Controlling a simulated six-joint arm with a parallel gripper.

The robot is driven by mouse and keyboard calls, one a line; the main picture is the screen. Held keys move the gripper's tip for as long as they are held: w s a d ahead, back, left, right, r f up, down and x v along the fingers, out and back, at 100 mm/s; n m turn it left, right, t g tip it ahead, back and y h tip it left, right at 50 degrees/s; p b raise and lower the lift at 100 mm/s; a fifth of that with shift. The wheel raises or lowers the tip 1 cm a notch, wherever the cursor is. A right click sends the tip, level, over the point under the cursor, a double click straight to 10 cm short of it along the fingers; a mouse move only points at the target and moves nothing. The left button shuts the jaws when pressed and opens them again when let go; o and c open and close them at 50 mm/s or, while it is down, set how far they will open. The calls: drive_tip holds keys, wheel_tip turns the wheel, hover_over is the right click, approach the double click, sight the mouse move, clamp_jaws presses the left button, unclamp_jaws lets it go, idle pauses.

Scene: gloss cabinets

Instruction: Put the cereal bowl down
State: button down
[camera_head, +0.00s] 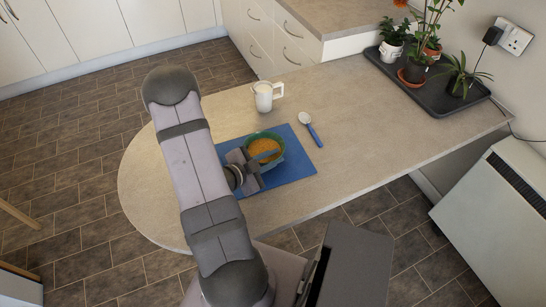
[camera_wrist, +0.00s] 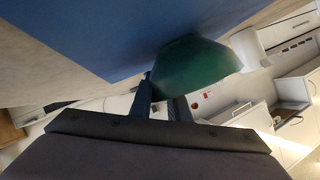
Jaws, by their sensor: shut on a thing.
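The green cereal bowl (camera_head: 264,134) has orange-brown contents and is over the blue mat (camera_head: 300,166) on the table in the head view. My gripper (camera_head: 258,161) is shut on its near side. The wrist view shows the bowl's dark green outer wall (camera_wrist: 195,65) at the fingers of my gripper (camera_wrist: 163,85), close to the blue mat (camera_wrist: 120,35). The bowl looks about level. I cannot tell whether its base touches the mat.
A black tray (camera_head: 440,97) with potted plants is at the far right. The table (camera_head: 370,130) is clear between.

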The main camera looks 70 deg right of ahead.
drive_tip(key=c, duration=1.7)
unclamp_jaws()
drive_tip(key=shift+o, duration=0.2)
drive_tip(key=shift+r, duration=0.1)
drive_tip(key=v, duration=1.2)
drive_tip(key=shift+b, duration=0.35)
